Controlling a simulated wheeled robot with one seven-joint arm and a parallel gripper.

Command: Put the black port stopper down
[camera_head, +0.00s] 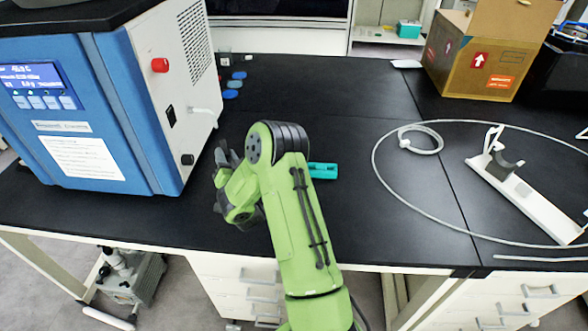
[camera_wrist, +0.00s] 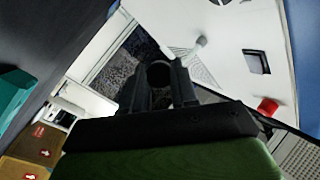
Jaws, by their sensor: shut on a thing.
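My gripper (camera_wrist: 159,82) is shut on the black port stopper (camera_wrist: 158,73), a small dark round piece between the fingertips in the wrist view. In the head view my gripper (camera_head: 222,158) is above the black bench beside the white side panel of the blue freeze dryer (camera_head: 125,110). The stopper cannot be told apart from the dark fingers there. I cannot tell from these frames whether the stopper touches anything.
A red knob (camera_head: 160,65) and a white spout (camera_head: 203,111) stick out of the panel. Blue discs (camera_head: 231,94) lie behind my gripper. A teal item (camera_head: 323,170) lies right of my arm. A white hose (camera_head: 375,150) loops on the right. Open bench (camera_head: 300,105) lies between.

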